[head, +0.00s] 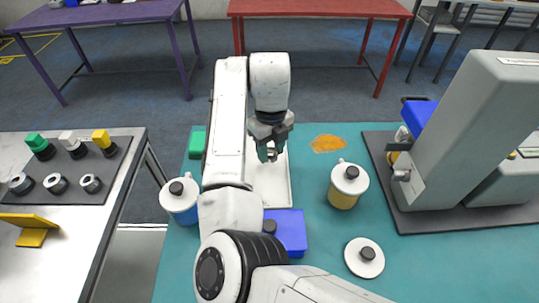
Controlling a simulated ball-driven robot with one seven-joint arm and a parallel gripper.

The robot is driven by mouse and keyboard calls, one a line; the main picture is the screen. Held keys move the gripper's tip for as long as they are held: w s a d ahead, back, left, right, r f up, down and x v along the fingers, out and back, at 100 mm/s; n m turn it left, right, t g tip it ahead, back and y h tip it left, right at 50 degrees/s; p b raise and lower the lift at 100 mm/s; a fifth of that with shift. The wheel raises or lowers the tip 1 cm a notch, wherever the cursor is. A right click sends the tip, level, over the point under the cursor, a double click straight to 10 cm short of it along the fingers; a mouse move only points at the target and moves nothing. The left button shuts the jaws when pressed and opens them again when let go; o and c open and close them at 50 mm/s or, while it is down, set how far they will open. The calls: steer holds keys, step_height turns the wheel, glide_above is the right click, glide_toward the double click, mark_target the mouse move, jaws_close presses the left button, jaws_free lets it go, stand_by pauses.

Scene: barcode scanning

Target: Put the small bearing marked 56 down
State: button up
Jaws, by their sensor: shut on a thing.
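My gripper (267,153) is over the teal table, pointing down above a white tray (280,190). It is shut on a small bearing (272,154), of which only a little shows between the fingers. The mark 56 cannot be read at this size. The bearing appears above the tray's far part; I cannot tell whether it touches the tray. My own arm hides the tray's left side.
A blue canister (180,208) and a yellow canister (343,196) have white lids. A loose lid (364,258), a blue box (290,232) and an orange patch (327,144) are nearby. A large grey machine (470,130) stands right. Several grey rings (56,184) sit on the left table.

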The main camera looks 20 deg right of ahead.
mark_target(270, 165)
steer(key=shift+w+f+p, duration=0.15)
steer(key=shift+f+p, duration=0.1)
steer(key=shift+f, duration=0.7)
steer(key=shift+w+f+p, duration=0.1)
steer(key=shift+f+p, duration=0.15)
steer(key=shift+f, duration=0.65)
steer(key=shift+f, duration=0.1)
steer(key=o, duration=1.1)
step_height(270, 165, up, 12)
steer(key=shift+r+b, duration=0.15)
steer(key=shift+b, duration=0.8)
